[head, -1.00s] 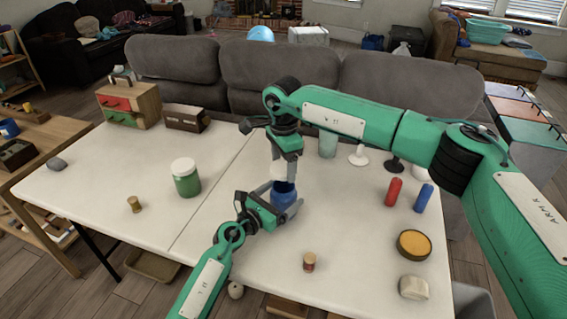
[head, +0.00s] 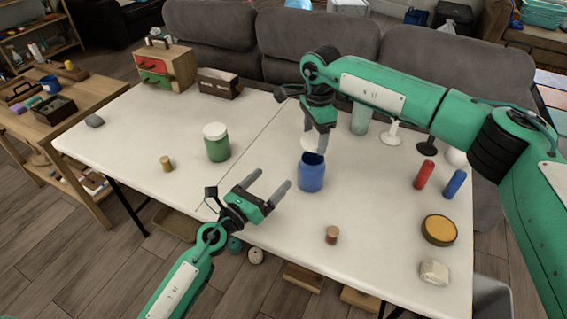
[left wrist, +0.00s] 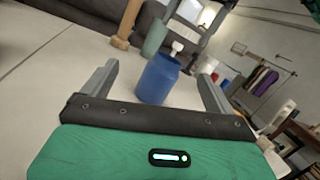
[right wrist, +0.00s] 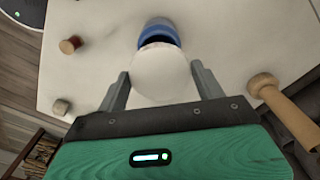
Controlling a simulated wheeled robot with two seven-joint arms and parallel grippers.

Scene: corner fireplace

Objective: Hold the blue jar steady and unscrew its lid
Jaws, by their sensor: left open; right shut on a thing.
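The blue jar (head: 311,174) stands upright on the white table with its dark mouth uncovered. It also shows in the left wrist view (left wrist: 158,80) and, partly hidden, in the right wrist view (right wrist: 158,28). The white lid (right wrist: 163,76) is between the fingers of my right gripper (head: 317,142), which is shut on it. The lid (head: 308,144) is off the jar, close above its far rim; the exact gap is hard to tell. My left gripper (head: 273,180) is open and empty, left of the jar, its fingers pointing towards it without touching.
A green jar with a white lid (head: 217,142) stands to the left. Red (head: 425,174) and blue (head: 455,184) cylinders and a yellow-topped round tin (head: 439,230) are at the right. The table's left part is mostly clear.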

